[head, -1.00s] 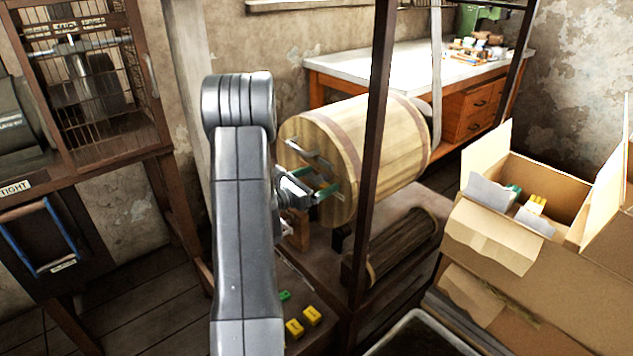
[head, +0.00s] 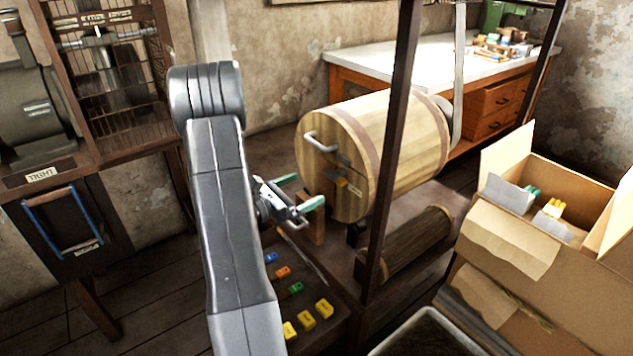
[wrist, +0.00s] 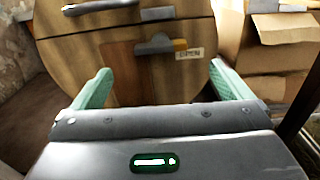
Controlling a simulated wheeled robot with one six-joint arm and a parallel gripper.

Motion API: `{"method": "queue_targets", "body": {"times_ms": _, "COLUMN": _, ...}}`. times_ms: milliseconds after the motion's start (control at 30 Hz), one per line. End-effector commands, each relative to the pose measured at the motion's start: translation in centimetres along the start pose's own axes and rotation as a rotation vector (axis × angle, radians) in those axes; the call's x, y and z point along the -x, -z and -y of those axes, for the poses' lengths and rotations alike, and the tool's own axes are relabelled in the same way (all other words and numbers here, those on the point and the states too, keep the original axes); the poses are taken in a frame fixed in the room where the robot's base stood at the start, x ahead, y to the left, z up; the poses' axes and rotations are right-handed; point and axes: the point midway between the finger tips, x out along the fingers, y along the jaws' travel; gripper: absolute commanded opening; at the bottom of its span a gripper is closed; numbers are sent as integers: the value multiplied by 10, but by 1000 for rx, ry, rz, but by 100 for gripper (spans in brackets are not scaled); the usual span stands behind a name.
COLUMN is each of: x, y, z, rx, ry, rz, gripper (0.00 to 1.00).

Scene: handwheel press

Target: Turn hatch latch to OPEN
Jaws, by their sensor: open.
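The wooden drum (head: 395,150) lies on its side, with a hatch in its round end face. In the wrist view, the hatch latch (wrist: 155,45) is a grey lever with a yellow tip. It lies roughly level, its tip pointing right, just above and beside the OPEN label (wrist: 189,53). My gripper (head: 300,192) has green fingers, spread apart and empty, in front of the drum face. In the wrist view, the fingers (wrist: 160,68) stand below the latch, apart from it.
A grey handle (head: 320,141) sits on the drum face above the latch. A dark post (head: 392,150) stands in front of the drum. Colored blocks (head: 305,315) lie on the low shelf. A cardboard box (head: 505,240) is at right, a caged machine (head: 105,85) at left.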

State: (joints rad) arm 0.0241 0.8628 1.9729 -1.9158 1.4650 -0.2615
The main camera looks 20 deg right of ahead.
Motion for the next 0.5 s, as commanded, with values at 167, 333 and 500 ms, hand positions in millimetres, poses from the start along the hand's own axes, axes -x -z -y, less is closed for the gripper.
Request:
{"method": "queue_targets", "body": {"times_ms": 167, "x": 20, "y": 0, "z": -1, "rx": -1, "ry": -1, "rz": 0, "gripper": 98}}
{"method": "queue_targets", "body": {"times_ms": 333, "x": 27, "y": 0, "z": 0, "rx": -1, "ry": -1, "rz": 0, "gripper": 98}}
{"method": "queue_targets", "body": {"times_ms": 500, "x": 27, "y": 0, "z": 0, "rx": -1, "ry": 0, "rz": 0, "gripper": 98}}
